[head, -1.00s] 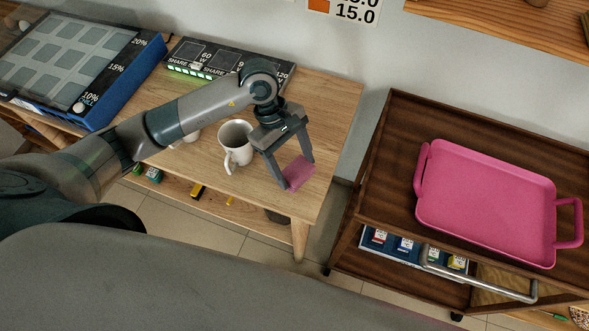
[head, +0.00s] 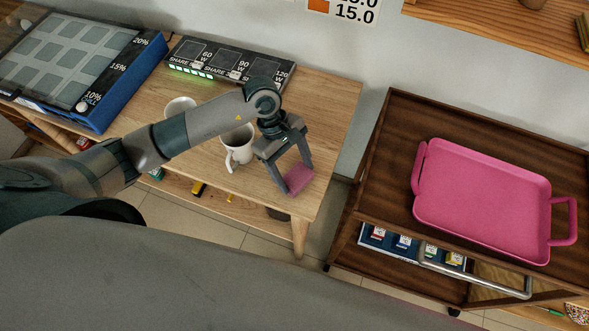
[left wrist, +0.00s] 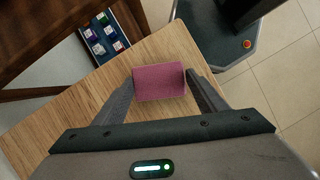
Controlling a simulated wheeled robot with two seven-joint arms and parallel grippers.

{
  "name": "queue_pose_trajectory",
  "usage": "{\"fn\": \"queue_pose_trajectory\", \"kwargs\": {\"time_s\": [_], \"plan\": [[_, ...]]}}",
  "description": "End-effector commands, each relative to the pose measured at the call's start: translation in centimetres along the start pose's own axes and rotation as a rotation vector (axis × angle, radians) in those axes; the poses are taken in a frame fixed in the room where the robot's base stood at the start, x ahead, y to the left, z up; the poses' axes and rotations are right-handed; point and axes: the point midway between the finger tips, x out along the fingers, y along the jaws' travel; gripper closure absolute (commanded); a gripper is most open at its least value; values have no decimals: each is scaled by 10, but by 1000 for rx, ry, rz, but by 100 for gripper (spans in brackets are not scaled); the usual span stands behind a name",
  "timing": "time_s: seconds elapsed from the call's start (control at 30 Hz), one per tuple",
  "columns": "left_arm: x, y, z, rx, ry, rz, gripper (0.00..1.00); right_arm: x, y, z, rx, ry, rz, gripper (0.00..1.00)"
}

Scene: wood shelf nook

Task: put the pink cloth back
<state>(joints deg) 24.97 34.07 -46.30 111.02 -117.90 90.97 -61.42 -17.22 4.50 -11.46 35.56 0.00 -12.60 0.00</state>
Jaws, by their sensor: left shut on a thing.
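The pink cloth (head: 299,179) is a small folded block near the right front corner of the wooden table (head: 335,110). My left gripper (head: 298,178) points down with its fingers on either side of the cloth, shut on it. In the left wrist view the cloth (left wrist: 159,83) sits between the two fingertips (left wrist: 159,88), over the table top. I cannot tell whether the cloth touches the table. My right gripper is not in view.
White mugs (head: 238,146) stand left of the gripper, partly behind my arm. A black display strip (head: 230,63) lies along the table's back. A dark wood cart (head: 390,150) with a pink tray (head: 485,200) stands to the right, across a gap.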

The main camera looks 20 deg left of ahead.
Motion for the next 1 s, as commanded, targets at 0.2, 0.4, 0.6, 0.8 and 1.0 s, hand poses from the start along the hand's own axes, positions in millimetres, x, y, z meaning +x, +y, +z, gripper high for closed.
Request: {"fn": "queue_pose_trajectory", "kwargs": {"time_s": [0.2,0.4,0.6,0.8,1.0], "plan": [[2,0,-1,0,0,0,16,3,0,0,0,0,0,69],[2,0,-1,0,0,0,16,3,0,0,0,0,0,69],[0,0,0,0,0,0,16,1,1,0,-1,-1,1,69],[-11,2,-2,0,2,4,16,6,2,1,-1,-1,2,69],[-41,2,-2,2,3,5,16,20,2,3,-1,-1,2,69]]}}
